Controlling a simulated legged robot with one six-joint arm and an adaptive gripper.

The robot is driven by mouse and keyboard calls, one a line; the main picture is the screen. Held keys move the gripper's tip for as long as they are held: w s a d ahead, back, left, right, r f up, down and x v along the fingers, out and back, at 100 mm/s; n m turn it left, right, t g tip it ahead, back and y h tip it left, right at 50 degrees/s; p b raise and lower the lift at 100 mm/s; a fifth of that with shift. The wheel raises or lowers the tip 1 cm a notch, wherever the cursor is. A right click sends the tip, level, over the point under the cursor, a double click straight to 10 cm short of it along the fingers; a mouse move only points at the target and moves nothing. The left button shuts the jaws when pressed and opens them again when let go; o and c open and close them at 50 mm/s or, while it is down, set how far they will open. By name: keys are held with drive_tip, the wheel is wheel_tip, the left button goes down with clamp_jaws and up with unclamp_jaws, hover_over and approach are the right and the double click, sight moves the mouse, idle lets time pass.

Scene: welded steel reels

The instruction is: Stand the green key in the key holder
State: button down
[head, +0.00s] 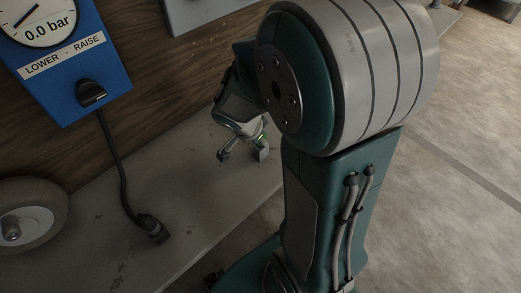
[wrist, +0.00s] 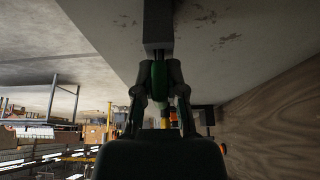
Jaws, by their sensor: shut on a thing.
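My gripper (head: 243,152) is low over the grey surface in the head view, partly behind my arm. In the wrist view my gripper (wrist: 160,92) has its two dark fingers on either side of a green piece, which looks like the green key (wrist: 160,75). The fingers are shut on it. A dark grey block (wrist: 158,25) lies in line beyond the green piece; whether it is part of the key or touches it cannot be told. In the head view only a thin bit of green shows by the right finger. I cannot make out the key holder for sure.
A blue panel (head: 70,60) with a gauge and a black knob (head: 91,94) is at the upper left. A black cable (head: 118,165) hangs from it to a plug on the grey surface (head: 195,215). A wheel (head: 28,215) is at the left edge. Wooden boards stand behind.

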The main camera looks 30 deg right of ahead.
drive_tip(key=shift+f, duration=0.1)
drive_tip(key=c, duration=0.6)
unclamp_jaws()
drive_tip(key=shift+c, duration=0.2)
drive_tip(key=shift+r, duration=4.5)
drive_tip(key=s+a+r+n+t+y, duration=0.4)
drive_tip(key=s+a+r+n, duration=0.5)
drive_tip(key=n, duration=0.6)
drive_tip(key=shift+s+a+n+t+y, duration=0.3)
drive_tip(key=shift+s+a+n+y, duration=0.25)
drive_tip(key=shift+a, duration=0.65)
